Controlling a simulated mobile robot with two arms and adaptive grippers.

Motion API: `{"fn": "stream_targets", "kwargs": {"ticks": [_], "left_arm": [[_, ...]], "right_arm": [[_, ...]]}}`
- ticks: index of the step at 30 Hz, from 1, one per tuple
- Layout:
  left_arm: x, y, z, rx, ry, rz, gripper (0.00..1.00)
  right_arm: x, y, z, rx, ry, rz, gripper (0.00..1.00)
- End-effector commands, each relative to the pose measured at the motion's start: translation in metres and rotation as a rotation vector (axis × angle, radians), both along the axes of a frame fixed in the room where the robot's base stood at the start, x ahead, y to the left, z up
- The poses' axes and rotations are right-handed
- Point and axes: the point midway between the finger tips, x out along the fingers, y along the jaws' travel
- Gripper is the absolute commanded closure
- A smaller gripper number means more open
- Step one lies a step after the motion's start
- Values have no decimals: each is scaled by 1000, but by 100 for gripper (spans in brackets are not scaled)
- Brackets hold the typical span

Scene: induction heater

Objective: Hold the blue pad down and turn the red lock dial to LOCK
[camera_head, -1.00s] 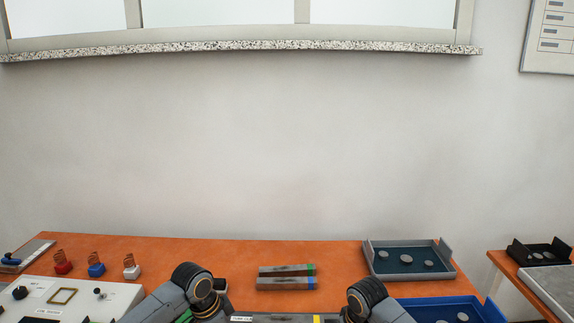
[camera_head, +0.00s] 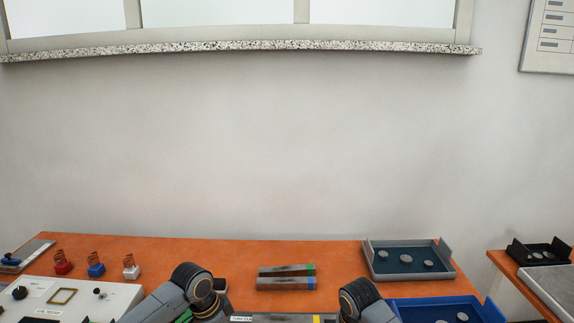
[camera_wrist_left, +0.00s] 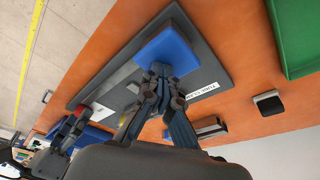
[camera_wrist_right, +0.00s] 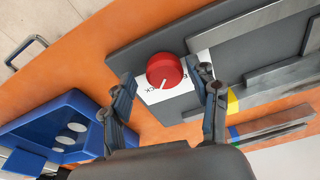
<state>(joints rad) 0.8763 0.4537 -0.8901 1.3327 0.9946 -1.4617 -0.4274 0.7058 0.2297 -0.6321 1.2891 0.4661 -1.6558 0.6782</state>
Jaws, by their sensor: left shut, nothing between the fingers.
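The blue pad (camera_wrist_left: 172,54) is a square block on a dark grey fixture plate (camera_wrist_left: 205,60). My left gripper (camera_wrist_left: 157,70) is shut and empty, its tips at the near edge of the pad; I cannot tell how hard they press. The red lock dial (camera_wrist_right: 165,70) is a round knob with a white line, on a white label plate (camera_wrist_right: 180,92) whose lettering is partly hidden. My right gripper (camera_wrist_right: 163,82) is open, one finger on each side of the dial, with gaps visible between fingers and dial. In the head view both grippers are out of frame below.
A blue tray (camera_head: 482,303) and a grey tray (camera_head: 444,258) with discs stand at the right. Two dark bars (camera_head: 286,283) lie behind the fixture. Several coils on coloured bases stand at the left near a white control panel (camera_head: 115,292). Orange table is clear in the middle back.

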Motion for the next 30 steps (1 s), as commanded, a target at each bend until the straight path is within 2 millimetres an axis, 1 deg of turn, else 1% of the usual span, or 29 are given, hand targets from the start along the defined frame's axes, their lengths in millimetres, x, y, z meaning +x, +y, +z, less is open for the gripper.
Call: {"fn": "stream_targets", "kwargs": {"ticks": [1, 5, 7, 24, 30], "left_arm": [[-6, 1, -10, 8, 20, 0, 100], [-6, 1, -10, 7, 20, 0, 100], [-6, 1, -10, 7, 20, 0, 100], [-6, 1, -10, 7, 20, 0, 100], [-6, 1, -10, 7, 19, -1, 100]], "right_arm": [[0, 0, -1, 1, -1, 1, 40], [0, 1, 0, 1, -1, 3, 40], [0, 1, 4, 1, -2, 3, 40], [1, 1, 61, 3, -4, 5, 40], [0, 1, 70, 2, -1, 4, 40]]}}
